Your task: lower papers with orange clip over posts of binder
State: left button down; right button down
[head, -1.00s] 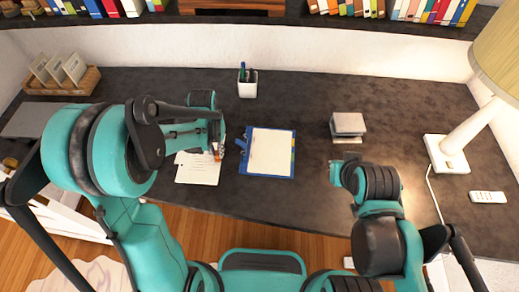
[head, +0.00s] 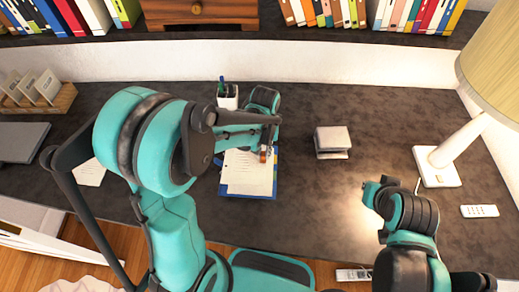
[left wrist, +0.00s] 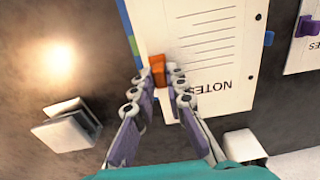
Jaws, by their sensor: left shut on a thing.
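My left gripper (head: 268,152) is shut on the orange clip (left wrist: 157,68) at the edge of a sheaf of papers (head: 247,172) headed NOTES. The papers lie over the blue binder (head: 247,195) in the head view and cover most of it; I cannot tell whether they touch it. In the left wrist view the papers (left wrist: 205,45) have two dark holes on the side away from the clip. A blue binder edge (left wrist: 123,15) and a blue tab show beside them. The posts are not visible. My right gripper (head: 375,190) is over the desk at right, its fingers unclear.
Other papers (head: 90,172) lie left of my left arm; papers with a purple clip (left wrist: 308,25) show in the wrist view. A pen cup (head: 228,97) stands behind the binder. A grey-white block (head: 332,140), lamp (head: 438,166) and remote (head: 479,211) are at right.

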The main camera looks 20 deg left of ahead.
pick_arm(q)
jog(key=shift+w+d+r, duration=0.1)
jog(key=shift+w+d, duration=0.1)
jog(key=shift+d, duration=0.35)
pick_arm(e)
jog(key=shift+d, duration=0.3)
jog(key=shift+f, duration=0.1)
pick_arm(q)
jog(key=shift+f+b, duration=0.25)
jog(key=shift+b, duration=0.05)
pick_arm(e)
jog(key=shift+f, duration=0.15)
